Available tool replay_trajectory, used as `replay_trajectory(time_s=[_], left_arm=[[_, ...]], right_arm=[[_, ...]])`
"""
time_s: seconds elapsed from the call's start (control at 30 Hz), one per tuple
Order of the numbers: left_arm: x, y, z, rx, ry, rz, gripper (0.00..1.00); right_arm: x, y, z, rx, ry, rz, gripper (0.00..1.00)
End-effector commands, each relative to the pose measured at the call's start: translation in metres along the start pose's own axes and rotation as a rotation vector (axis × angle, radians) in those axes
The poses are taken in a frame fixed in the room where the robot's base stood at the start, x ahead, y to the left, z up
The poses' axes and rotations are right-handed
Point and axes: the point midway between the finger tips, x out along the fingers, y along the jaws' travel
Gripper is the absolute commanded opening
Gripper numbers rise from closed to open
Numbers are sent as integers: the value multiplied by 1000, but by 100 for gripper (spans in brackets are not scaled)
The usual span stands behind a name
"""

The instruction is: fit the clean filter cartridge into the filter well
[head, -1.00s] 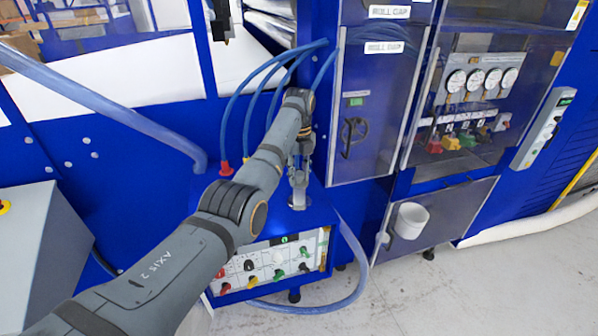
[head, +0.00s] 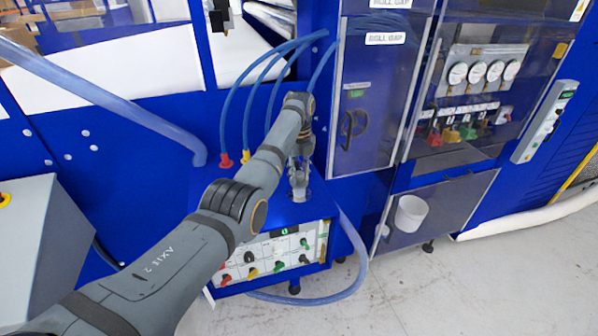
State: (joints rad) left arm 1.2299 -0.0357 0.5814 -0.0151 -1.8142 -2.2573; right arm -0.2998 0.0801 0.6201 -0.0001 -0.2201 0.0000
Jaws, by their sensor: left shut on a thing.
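My left gripper (head: 299,178) points down over the top of the blue cabinet (head: 262,212), near its right side. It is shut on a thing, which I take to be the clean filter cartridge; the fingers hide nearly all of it. A dark round rim, apparently the filter well (head: 307,196), shows at the fingertips in the cabinet top. I cannot tell how deep the cartridge sits in it. My right gripper is not in view.
Blue hoses with a red plug (head: 226,160) and a yellow-orange plug (head: 245,157) rise left of my gripper. A tall door cabinet (head: 372,100) stands close behind on the right. A white cup (head: 410,214) hangs farther right. The cabinet front has coloured knobs (head: 279,266).

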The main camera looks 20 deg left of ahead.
Motion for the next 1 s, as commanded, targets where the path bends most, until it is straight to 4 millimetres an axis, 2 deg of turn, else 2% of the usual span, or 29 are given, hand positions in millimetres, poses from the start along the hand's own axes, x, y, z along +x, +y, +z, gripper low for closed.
replay_trajectory(time_s=[1.0], left_arm=[[31, 0, 0, 0, 0, 0, 0]], right_arm=[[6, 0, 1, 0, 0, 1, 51]])
